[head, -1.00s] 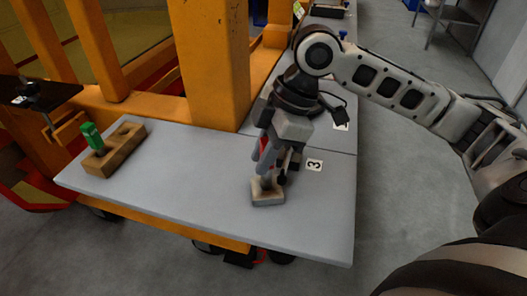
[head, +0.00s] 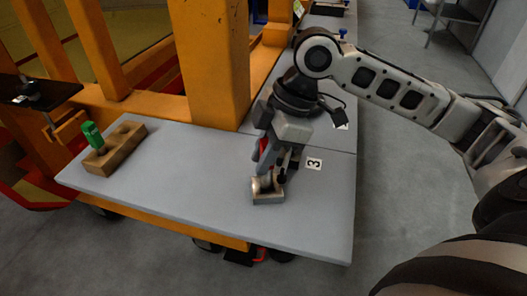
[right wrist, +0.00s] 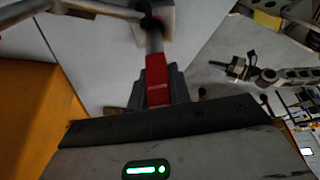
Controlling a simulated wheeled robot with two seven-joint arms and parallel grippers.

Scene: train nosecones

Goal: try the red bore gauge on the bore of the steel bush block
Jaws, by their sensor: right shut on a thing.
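The red bore gauge (head: 263,148) is in my right gripper (head: 272,160), which is shut on it above the pale table. In the right wrist view its red handle (right wrist: 157,82) sits between the fingers, with a grey shaft running away to a dark end. The steel bush block (head: 268,198) lies flat on the table directly under the gripper; part of it shows in the right wrist view (right wrist: 162,20). The gauge's tip is at the block's bore, but I cannot tell how deep it sits. My left gripper is not in view.
A wooden block (head: 117,152) with a green-handled gauge (head: 92,135) standing in it is at the table's left. A "3" label (head: 314,164) lies right of the gripper. An orange post (head: 212,60) rises behind. The table's front middle is clear.

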